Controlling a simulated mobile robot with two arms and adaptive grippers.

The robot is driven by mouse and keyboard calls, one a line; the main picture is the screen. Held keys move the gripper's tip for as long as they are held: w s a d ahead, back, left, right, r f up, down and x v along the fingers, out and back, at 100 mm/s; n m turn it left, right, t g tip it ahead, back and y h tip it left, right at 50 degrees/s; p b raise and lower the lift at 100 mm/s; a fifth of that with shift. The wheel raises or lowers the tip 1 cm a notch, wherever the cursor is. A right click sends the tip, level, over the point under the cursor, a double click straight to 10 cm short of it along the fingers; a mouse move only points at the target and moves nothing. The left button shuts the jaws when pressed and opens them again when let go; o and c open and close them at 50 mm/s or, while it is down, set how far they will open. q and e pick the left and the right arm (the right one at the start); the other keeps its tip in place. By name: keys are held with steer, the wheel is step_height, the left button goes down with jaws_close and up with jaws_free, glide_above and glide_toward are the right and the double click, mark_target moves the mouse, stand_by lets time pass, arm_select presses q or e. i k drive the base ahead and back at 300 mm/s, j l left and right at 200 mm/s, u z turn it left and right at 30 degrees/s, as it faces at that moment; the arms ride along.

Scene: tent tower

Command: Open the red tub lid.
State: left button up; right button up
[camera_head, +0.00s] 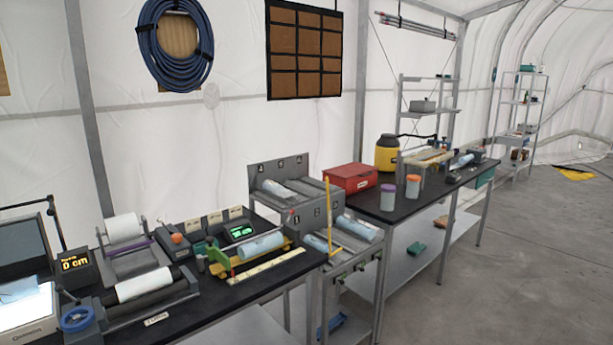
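The red tub (352,187) stands on the black-topped bench at the centre of the head view, behind two small lidded jars. Its red lid (349,171) lies flat on top and looks closed. A small pale label shows on the tub's front. The inside of the tub is hidden. Neither of my grippers is in view.
A purple-lidded jar (387,197) and an orange-lidded jar (412,186) stand in front of the tub. A yellow container (387,152) is to its right. A grey rack (290,205) stands at its left.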

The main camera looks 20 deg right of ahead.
mark_target(346, 171)
steer(key=z, duration=1.05)
steer(key=i+l+u, duration=0.15)
steer(key=u, duration=0.35)
steer(key=i+l+u, duration=0.25)
steer(key=u, duration=0.2)
steer(key=i+l+u, duration=0.1)
steer(key=l, duration=0.25)
steer(key=i+l+u, duration=0.1)
steer(key=i+l, duration=0.15)
steer(key=i+l+u, duration=0.1)
steer(key=l, duration=0.35)
steer(key=i+l+u, duration=0.1)
steer(key=i+l, duration=0.15)
steer(key=l, duration=0.15)
steer(key=i+l+u, duration=0.1)
steer(key=l, duration=0.3)
steer(key=i+l+u, duration=0.1)
steer(key=l, duration=0.3)
steer(key=i+l, duration=0.1)
steer(key=l, duration=0.25)
steer(key=i+l, duration=0.15)
steer(key=l, duration=0.2)
steer(key=i+l, duration=0.1)
steer(key=l, duration=0.3)
steer(key=i+l, duration=0.15)
steer(key=l, duration=0.2)
steer(key=i+l, duration=0.1)
steer(key=l, duration=0.25)
